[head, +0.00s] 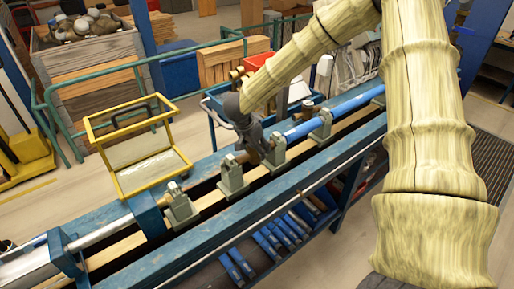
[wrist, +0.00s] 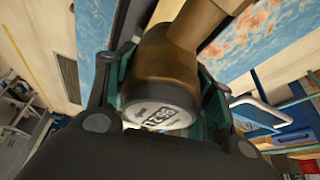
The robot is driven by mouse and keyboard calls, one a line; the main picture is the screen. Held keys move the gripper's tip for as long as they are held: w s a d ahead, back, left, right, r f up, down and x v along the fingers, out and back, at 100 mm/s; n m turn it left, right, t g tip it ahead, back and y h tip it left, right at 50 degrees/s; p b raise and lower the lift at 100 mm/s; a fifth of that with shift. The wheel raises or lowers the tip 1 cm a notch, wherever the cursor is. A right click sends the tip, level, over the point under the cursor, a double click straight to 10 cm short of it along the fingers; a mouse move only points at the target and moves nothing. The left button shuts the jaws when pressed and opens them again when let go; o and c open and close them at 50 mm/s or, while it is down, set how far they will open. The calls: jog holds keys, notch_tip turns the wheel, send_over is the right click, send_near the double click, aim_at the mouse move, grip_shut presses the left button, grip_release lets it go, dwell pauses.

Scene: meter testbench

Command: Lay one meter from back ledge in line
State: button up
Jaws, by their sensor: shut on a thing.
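My gripper (head: 256,148) is shut on a brass meter (wrist: 165,75), low over the bench's line of grey-green stands. In the wrist view, the meter's round white face with dark digits lies between the fingers, and a brass pipe stub runs up and right. In the head view, a brass end of the meter (head: 238,158) shows left of the fingers, close above one stand (head: 232,176); another stand (head: 275,150) is just right of it. I cannot tell whether the meter touches them. Another brass piece (head: 307,104) is near the back ledge (head: 212,165).
A blue pipe (head: 345,104) lies in line at right, and a silver pipe (head: 102,232) at left. Another stand (head: 181,206) is left of the gripper and one (head: 320,125) is right. A yellow frame (head: 145,152) stands behind the bench. Blue pieces (head: 275,238) lie on a lower shelf.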

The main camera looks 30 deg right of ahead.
jog(key=shift+f, duration=0.3)
dwell(0.7)
jog(key=o, duration=1.7)
jog(key=shift+c, duration=0.2)
jog(key=shift+r+p, duration=4.65)
jog(key=shift+p, duration=0.35)
jog(key=shift+s+f, duration=0.1)
